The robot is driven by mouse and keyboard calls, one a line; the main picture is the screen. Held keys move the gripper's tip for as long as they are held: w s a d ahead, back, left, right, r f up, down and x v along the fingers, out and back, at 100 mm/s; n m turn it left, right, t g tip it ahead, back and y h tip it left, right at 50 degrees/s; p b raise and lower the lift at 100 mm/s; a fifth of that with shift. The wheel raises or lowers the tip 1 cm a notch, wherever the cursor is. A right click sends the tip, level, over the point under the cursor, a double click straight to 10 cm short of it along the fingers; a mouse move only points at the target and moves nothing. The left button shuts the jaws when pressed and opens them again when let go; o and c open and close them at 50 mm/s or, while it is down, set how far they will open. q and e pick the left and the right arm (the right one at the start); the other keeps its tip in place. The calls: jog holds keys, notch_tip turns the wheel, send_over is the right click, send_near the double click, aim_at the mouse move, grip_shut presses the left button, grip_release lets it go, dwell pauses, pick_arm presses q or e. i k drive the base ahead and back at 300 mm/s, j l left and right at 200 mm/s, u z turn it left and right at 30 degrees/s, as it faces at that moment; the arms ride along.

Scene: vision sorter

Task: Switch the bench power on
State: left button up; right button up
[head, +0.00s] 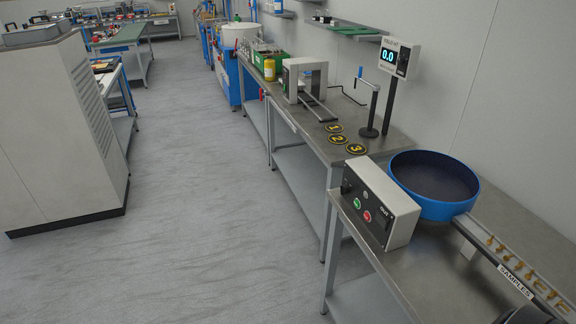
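A grey control box (380,205) stands at the near end of the steel bench, in front of a blue bowl. Its face carries a green button (357,203), a red button (367,216) and a dark knob (346,187) near its left end. The lettering on it is too small to read surely. I cannot tell which control is the bench power or how it is set.
The blue bowl (436,203) joins a rail marked SAMPLES (515,279) holding small brass-coloured parts. Numbered discs (338,139) lie on the farther bench (313,140), below a display (395,56) reading 0.0. A grey cabinet (50,130) stands left; the floor (200,200) between is clear.

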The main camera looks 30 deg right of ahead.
aim_at(344, 189)
jog(key=i+z, duration=0.15)
jog(key=i, duration=0.3)
jog(key=i+j+z, duration=0.15)
jog(key=i, duration=0.25)
jog(key=i+j+z, duration=0.15)
jog(key=i, duration=0.3)
jog(key=i+j+z, duration=0.1)
jog(key=i+z, duration=0.15)
jog(key=z, duration=0.2)
jog(key=i+j+z, duration=0.15)
jog(key=z, duration=0.25)
jog(key=i+j+z, duration=0.2)
jog(key=z, duration=0.25)
jog(key=i+j+z, duration=0.15)
jog(key=j+z, duration=0.5)
jog(key=z, duration=0.25)
jog(key=i+j, duration=0.05)
